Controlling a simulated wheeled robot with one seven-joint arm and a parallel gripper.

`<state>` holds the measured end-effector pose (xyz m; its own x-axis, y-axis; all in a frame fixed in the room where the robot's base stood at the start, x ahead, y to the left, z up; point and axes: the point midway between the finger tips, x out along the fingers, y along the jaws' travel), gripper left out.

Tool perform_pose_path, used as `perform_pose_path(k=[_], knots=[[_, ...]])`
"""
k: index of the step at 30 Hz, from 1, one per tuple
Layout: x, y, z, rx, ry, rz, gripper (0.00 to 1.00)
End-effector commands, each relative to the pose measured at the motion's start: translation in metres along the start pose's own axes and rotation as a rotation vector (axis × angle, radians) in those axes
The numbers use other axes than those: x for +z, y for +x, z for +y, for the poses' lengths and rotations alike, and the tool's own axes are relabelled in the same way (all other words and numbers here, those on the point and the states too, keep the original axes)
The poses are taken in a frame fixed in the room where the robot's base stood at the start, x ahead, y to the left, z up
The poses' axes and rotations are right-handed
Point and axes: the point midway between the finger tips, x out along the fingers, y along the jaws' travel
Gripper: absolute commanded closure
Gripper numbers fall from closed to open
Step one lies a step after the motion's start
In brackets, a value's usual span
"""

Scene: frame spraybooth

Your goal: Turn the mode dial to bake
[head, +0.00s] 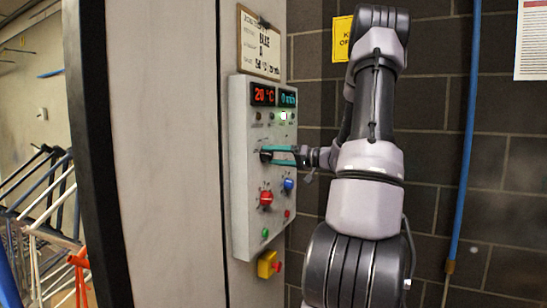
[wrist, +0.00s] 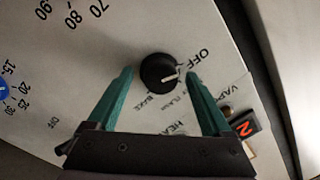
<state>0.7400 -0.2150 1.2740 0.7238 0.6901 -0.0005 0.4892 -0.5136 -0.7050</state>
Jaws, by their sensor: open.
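The mode dial (wrist: 155,67) is a round black knob with a white pointer line, on a pale panel in the wrist view. The line points right, toward the OFF label side. Around it are printed OFF, a smaller partly hidden word, and BAKE below the knob. My gripper (wrist: 159,72) is open, with one teal finger on each side of the dial. Gaps show between the fingers and the knob. In the head view my gripper (head: 285,156) reaches the dial (head: 265,155) from the right, and the fingers partly hide it.
The control panel (head: 246,210) also carries a red knob (head: 266,198), a blue knob (head: 288,185), lit displays (head: 263,95) and small buttons. A yellow box with a red button (head: 268,265) is below. A clipboard (head: 260,42) hangs above. A brick wall is behind my arm.

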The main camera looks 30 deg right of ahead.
Motion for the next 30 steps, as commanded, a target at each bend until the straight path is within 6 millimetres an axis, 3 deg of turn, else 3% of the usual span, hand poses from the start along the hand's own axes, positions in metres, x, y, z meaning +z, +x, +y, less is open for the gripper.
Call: perform_pose_path(k=[8,15,30], knots=[[0.0000,0.0019,0.0000,0.000,0.000,0.000,0.16],[-0.0001,0.0017,0.0000,0.000,0.000,0.000,1.00],[0.0005,0.0019,0.0000,-0.012,0.139,0.009,1.00]])
